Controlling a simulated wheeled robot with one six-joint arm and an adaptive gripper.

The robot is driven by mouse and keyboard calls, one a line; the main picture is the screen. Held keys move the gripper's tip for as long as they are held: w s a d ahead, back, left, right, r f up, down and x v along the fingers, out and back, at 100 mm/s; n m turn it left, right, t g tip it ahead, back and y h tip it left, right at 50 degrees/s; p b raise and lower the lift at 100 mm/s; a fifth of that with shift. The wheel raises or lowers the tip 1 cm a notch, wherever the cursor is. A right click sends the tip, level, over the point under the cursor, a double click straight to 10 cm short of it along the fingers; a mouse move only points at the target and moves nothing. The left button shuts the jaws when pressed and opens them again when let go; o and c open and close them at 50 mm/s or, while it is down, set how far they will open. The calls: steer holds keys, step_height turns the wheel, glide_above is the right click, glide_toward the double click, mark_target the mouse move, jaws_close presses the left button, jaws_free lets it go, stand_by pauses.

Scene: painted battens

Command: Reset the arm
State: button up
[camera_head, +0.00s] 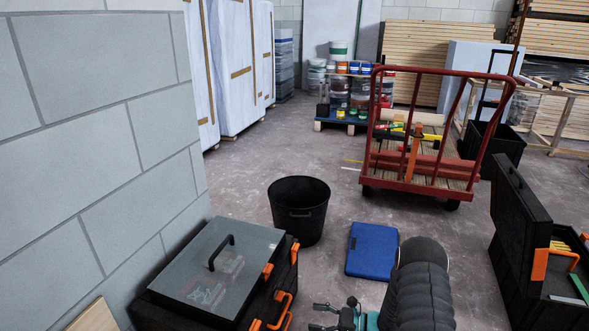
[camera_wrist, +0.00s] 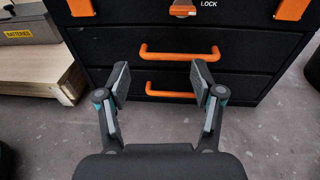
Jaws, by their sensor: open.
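My gripper (camera_head: 338,314) shows at the bottom of the head view, beside my dark ribbed arm. In the wrist view my gripper (camera_wrist: 160,84) has its two fingers spread wide apart, with nothing between them. Behind the fingers is the front of a black drawer chest (camera_wrist: 120,78) with orange bar handles (camera_wrist: 180,55). The fingertips overlap the drawer fronts in the picture; I cannot tell the exact gap, and no handle is gripped.
A black toolbox (camera_head: 215,262) with a grey lid stands at lower left by the block wall (camera_head: 95,120). A black bucket (camera_head: 298,205) and a blue case (camera_head: 372,250) lie ahead. An open black case (camera_head: 520,245) is at right, a red cart (camera_head: 420,165) behind.

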steer(key=s+r+n+g+h, duration=0.45)
steer(key=s+n+g, duration=0.3)
steer(key=s, duration=0.55)
steer(key=s+d+r+n+t+h, duration=0.2)
steer(key=s+r, duration=0.4)
steer(key=r, duration=0.6)
steer(key=s+d+r+n+t+h, duration=0.3)
steer(key=s+r+n+h, duration=0.2)
steer(key=r, duration=0.8)
steer(key=s+d+r+n+t+h, duration=0.2)
steer(key=s+r+n, duration=0.4)
steer(key=r, duration=0.7)
steer(key=s+t+h, duration=0.1)
steer(key=h, duration=0.1)
steer(key=shift+s+d+r+t+h+p, duration=0.25)
steer(key=shift+s+d+t+h+p, duration=0.05)
steer(key=shift+d+t+h, duration=0.05)
